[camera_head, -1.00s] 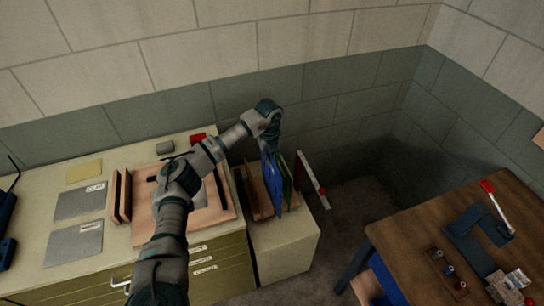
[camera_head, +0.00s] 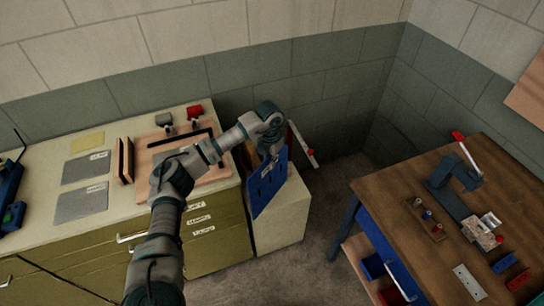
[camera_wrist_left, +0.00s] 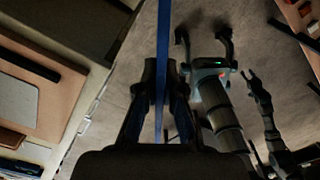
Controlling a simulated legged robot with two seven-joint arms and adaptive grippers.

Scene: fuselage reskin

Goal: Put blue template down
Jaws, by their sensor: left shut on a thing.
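The blue template (camera_head: 267,187) is a flat blue sheet with small dark marks, hanging tilted in front of the low cream cabinet in the head view. My left gripper (camera_head: 270,153) is shut on its upper edge. In the left wrist view, the blue template (camera_wrist_left: 163,35) shows edge-on as a thin strip between the fingers of my left gripper (camera_wrist_left: 160,75). My right gripper (camera_wrist_left: 205,38) shows beyond it, fingers apart and empty. The template hides most of the rack on the cabinet.
The low cream cabinet (camera_head: 285,232) stands beside the olive drawer counter (camera_head: 215,240). Grey sheets (camera_head: 82,203) and a wooden board lie on the counter. A wooden workbench (camera_head: 400,190) with tools stands at the right. Floor is clear between them.

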